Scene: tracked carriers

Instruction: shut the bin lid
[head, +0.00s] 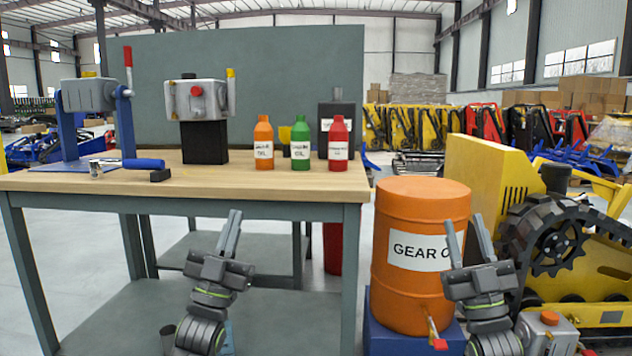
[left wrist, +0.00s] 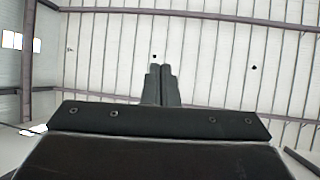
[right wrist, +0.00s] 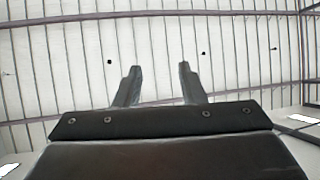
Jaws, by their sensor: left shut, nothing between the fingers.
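I cannot make out a bin lid in any view. A red upright container (head: 333,247) stands on the floor behind the workbench's right leg; it may be the bin, but its top is hidden by the bench. My left gripper (head: 231,233) is raised in front of the workbench, fingers pointing up, shut and empty. Its closed fingers also show in the left wrist view (left wrist: 162,84). My right gripper (head: 466,238) is raised in front of the orange drum, fingers apart and empty. Its spread fingers also show in the right wrist view (right wrist: 158,82).
The workbench (head: 300,184) carries bottles, a blue-handled tool and two grey machine parts. An orange drum (head: 421,200) labelled gear oil stands on a blue base (head: 385,328). A yellow tracked machine (head: 480,165) stands at the right. Both wrist views otherwise show mostly the ceiling.

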